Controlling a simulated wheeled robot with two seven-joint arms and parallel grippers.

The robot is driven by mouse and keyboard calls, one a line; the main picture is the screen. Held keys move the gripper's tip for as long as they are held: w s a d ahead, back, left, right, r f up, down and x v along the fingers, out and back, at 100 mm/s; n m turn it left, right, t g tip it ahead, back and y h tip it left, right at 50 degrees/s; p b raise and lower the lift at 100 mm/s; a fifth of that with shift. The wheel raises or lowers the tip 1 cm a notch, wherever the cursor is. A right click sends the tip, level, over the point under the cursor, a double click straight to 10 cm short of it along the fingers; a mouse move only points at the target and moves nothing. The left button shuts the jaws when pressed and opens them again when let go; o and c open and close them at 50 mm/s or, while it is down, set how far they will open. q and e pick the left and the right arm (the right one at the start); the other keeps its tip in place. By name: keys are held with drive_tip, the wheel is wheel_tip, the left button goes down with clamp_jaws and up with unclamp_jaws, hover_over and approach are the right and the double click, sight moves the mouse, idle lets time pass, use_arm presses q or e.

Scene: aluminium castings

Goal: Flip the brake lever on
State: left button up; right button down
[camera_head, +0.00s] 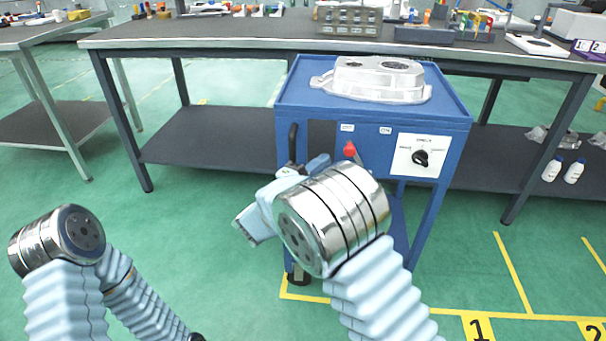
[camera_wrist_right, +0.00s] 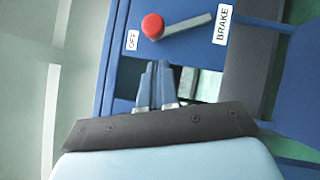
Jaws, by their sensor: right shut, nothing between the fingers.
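The brake lever (camera_wrist_right: 186,27) is a grey bar with a round red knob (camera_wrist_right: 152,27), on the front panel of a blue cart. In the right wrist view the knob lies close to the OFF label (camera_wrist_right: 132,40), and the bar runs toward the BRAKE label (camera_wrist_right: 222,25). In the head view the red knob (camera_head: 349,149) shows just above my right wrist. My right gripper (camera_wrist_right: 156,66) is shut and empty, its fingertips just below the knob in its wrist view, apart from it. My left arm shows at lower left, but its gripper is not visible.
The blue cart (camera_head: 455,112) carries a silver casting (camera_head: 375,80) on top. A white panel with a black rotary knob (camera_head: 421,157) sits right of the lever. A black handle (camera_head: 293,145) stands at the cart's left. A long workbench (camera_head: 230,42) is behind. Green floor is free at left.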

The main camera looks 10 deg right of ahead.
sight(347, 152)
drive_tip(key=shift+s+d+r, duration=0.15)
drive_tip(key=shift+d+r, duration=0.15)
drive_tip(key=shift+d, duration=0.4)
drive_tip(key=shift+s+d+r, duration=0.1)
drive_tip(key=shift+d+r, duration=0.15)
drive_tip(key=shift+d, duration=0.45)
drive_tip(key=shift+s+d+r+m+g+y+b, duration=0.15)
drive_tip(key=shift+d+r+m+g+y+b, duration=0.2)
drive_tip(key=shift+m, duration=0.35)
drive_tip(key=shift+s+d+r+m+g+y+b, duration=0.1)
drive_tip(key=shift+d+r+m+g+y+b, duration=0.25)
drive_tip(key=shift+m+b, duration=0.4)
drive_tip(key=s+d+r+m+g+y+b, duration=0.1)
drive_tip(key=d+r+m+y+b, duration=0.1)
drive_tip(key=d+m+y+b, duration=0.3)
drive_tip(key=shift+s+d+m+g+b, duration=0.3)
drive_tip(key=shift+s+d+m+b, duration=0.25)
drive_tip(key=shift+b, duration=1.55)
drive_tip(key=shift+w+d+r, duration=0.1)
drive_tip(key=shift+w+r, duration=0.05)
drive_tip(key=shift+r, duration=0.1)
